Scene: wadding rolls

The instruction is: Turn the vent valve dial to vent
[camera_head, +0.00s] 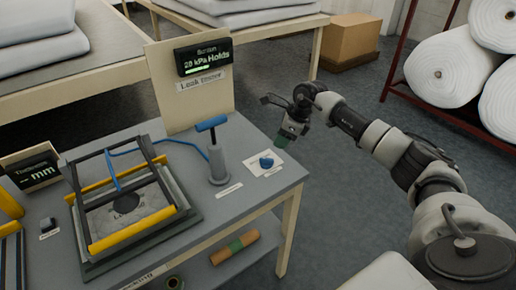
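The blue vent valve dial (266,162) sits on a white plate (262,165) near the right edge of the grey table. Its pointer setting is too small to read. My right gripper (283,141) hangs beyond the dial, up and to the right in the picture, and looks apart from it. Its fingertips are small and dark, so I cannot tell whether they are open or shut. The display (204,58) on the leak tester board reads "Suction 20 kPa Holds". My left gripper is not in view.
A pump with a blue T-handle (212,123) stands left of the dial. A blue hose (166,143) runs to a dark frame with yellow bars (132,234). A cardboard box (349,38) and a rack of white rolls (449,68) stand behind. Open floor lies right of the table.

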